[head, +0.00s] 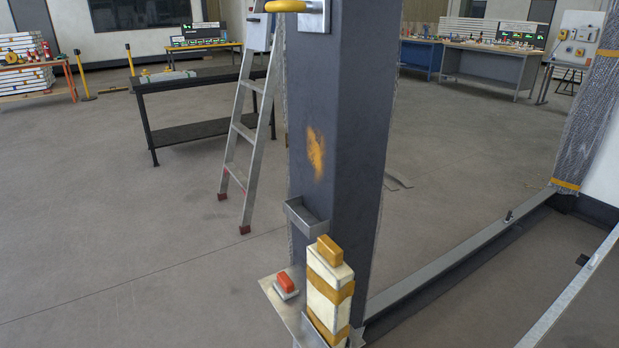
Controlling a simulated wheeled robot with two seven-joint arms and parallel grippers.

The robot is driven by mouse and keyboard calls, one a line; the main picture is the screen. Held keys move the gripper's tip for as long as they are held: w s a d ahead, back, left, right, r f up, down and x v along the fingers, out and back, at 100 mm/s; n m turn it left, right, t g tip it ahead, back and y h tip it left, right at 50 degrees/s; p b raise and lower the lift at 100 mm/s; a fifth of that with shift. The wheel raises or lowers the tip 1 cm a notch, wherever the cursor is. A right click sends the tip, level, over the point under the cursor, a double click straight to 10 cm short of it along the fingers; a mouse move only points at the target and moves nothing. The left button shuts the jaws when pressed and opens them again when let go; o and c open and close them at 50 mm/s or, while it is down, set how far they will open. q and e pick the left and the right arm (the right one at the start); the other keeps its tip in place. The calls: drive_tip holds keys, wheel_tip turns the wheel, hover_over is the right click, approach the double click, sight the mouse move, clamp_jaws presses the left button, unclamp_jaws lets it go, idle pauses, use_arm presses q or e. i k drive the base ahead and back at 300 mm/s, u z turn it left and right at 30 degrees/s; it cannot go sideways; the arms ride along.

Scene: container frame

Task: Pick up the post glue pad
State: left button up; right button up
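A small pad with a red-orange top and pale base (286,285) sits on a grey metal shelf (268,283) at the foot of the dark grey post (345,130). Beside it on the right stands a tall cream block with orange-brown bands (322,288) and an orange-brown piece on top. I cannot tell for certain which of these is the post glue pad. An orange smear (315,152) marks the post's face. Neither of my grippers is in view.
An empty-looking metal tray (306,217) is fixed to the post above the shelf. A stepladder (240,150) stands behind the post, with a dark workbench (190,85) behind left. A metal floor rail (460,250) runs right from the post. The floor at left is clear.

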sight(284, 285)
drive_tip(key=u, duration=2.05)
drive_tip(key=i, duration=1.9)
drive_tip(key=z, duration=2.4)
